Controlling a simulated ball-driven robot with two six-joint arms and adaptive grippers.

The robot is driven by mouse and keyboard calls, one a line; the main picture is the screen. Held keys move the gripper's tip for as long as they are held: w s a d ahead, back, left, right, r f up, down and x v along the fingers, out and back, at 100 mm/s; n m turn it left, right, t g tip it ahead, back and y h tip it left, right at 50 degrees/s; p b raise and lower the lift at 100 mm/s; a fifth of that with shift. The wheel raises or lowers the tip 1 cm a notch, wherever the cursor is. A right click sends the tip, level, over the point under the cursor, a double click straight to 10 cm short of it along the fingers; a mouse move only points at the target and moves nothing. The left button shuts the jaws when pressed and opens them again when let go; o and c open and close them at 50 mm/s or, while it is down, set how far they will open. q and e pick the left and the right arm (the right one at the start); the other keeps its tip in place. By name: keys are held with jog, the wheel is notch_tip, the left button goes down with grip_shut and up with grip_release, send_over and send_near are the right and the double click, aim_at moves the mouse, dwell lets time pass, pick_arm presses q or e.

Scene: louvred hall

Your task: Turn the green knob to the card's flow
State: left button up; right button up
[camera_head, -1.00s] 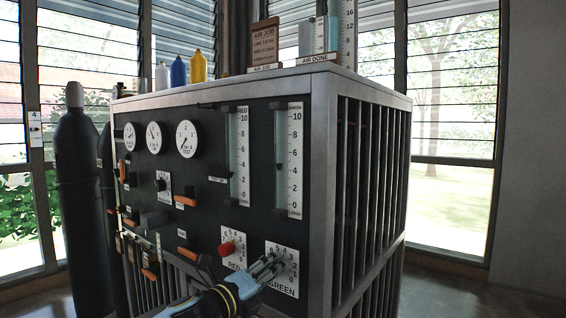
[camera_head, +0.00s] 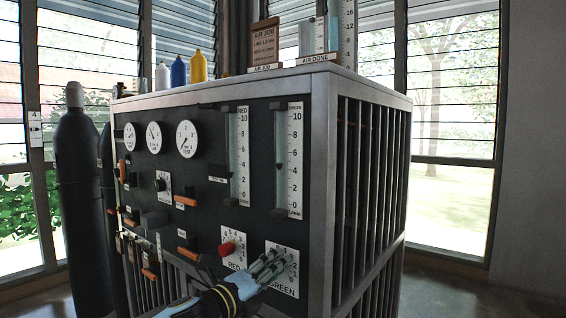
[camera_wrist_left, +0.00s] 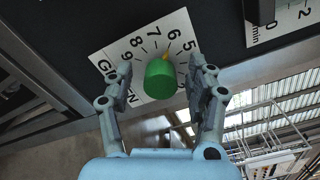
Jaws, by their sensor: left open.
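The green knob (camera_wrist_left: 160,80) is in the left wrist view, with its yellow pointer towards the 6 on its white dial plate (camera_wrist_left: 118,50). My left gripper (camera_wrist_left: 164,80) is open, with one finger on each side of the knob; I cannot tell if they touch it. In the head view the gripper (camera_head: 270,264) is at the plate marked GREEN (camera_head: 283,291) and hides the knob. The green flow tube (camera_head: 294,155) is above. The brown AIR JOB card (camera_head: 265,43) stands on the cabinet top; its smaller lines are hard to read. My right gripper is out of view.
The red knob (camera_head: 227,248) is close to the left of my gripper. The red flow tube (camera_head: 240,150), gauges (camera_head: 187,139) and orange-handled levers (camera_head: 186,201) share the panel. Bottles (camera_head: 198,66) stand on top. A dark cylinder (camera_head: 78,190) stands at left.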

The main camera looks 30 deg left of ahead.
pick_arm(q)
jog(key=shift+s+f, duration=0.1)
jog(key=shift+s, duration=0.2)
jog(key=s+b, duration=0.6)
jog(key=shift+s+a, duration=0.15)
jog(key=shift+a, duration=0.1)
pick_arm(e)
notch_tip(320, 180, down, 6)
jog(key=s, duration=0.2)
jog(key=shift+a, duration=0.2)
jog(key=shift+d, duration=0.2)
pick_arm(q)
jog(key=shift+s, duration=0.2)
jog(key=s+a, duration=0.1)
jog(key=s, duration=1)
jog(key=shift+s, duration=0.3)
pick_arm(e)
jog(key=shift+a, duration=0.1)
